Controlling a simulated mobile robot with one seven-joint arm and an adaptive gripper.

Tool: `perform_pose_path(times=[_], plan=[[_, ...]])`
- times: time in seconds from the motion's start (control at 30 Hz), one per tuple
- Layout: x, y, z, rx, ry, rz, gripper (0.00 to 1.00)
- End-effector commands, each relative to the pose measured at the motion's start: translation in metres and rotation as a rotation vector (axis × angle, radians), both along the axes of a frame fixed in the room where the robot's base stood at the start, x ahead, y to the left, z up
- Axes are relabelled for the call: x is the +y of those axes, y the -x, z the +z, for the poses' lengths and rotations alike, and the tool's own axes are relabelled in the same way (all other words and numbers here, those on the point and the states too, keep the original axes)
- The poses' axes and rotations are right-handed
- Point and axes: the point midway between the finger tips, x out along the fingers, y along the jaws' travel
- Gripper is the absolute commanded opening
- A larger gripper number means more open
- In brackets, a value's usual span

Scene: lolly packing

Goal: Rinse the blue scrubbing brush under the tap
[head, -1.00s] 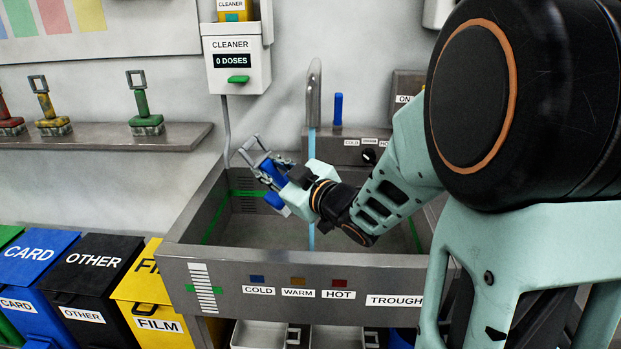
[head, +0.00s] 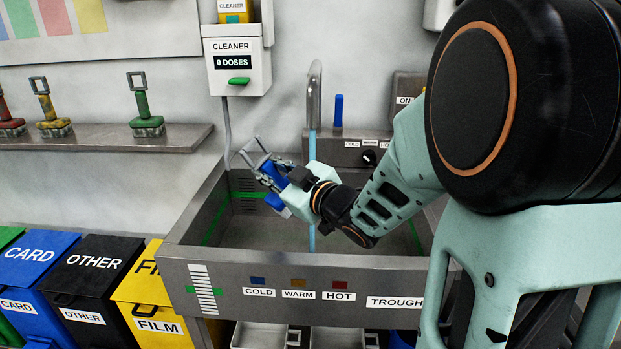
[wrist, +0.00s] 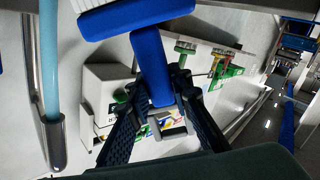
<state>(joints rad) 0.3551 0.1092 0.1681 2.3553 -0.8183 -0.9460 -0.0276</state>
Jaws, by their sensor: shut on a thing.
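My gripper (head: 264,163) is over the trough (head: 200,262), shut on the blue scrubbing brush (head: 272,176). In the wrist view the fingers grip the end of the blue handle (wrist: 150,62), and the wide brush head (wrist: 130,17) is at the top edge. The tap (head: 314,92) lets down a pale blue stream of water (head: 311,147). In the head view the brush is left of the stream. In the wrist view the stream (wrist: 48,62) and the tap's end (wrist: 55,140) are at the left, apart from the brush.
The cleaner dispenser (head: 236,72) on the wall reads 0 DOSES. A shelf (head: 180,138) at the left bears red, yellow and green brushes. An upright blue object (head: 338,110) stands behind the trough near a knob (head: 369,157). Bins (head: 95,260) line the lower left.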

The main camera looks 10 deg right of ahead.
Motion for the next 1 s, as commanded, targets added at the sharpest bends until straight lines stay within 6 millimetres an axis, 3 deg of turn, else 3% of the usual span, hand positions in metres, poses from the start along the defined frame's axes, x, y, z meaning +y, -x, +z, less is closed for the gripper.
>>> perform_pose_path(times=[0.2, 0.73, 1.0], plan=[[0.003, 0.001, 0.003, -0.002, 0.0, 0.001, 0.0], [0.042, 0.012, 0.036, -0.003, 0.0, 0.003, 0.0], [0.049, 0.013, 0.041, -0.001, 0.0, 0.001, 0.0]])
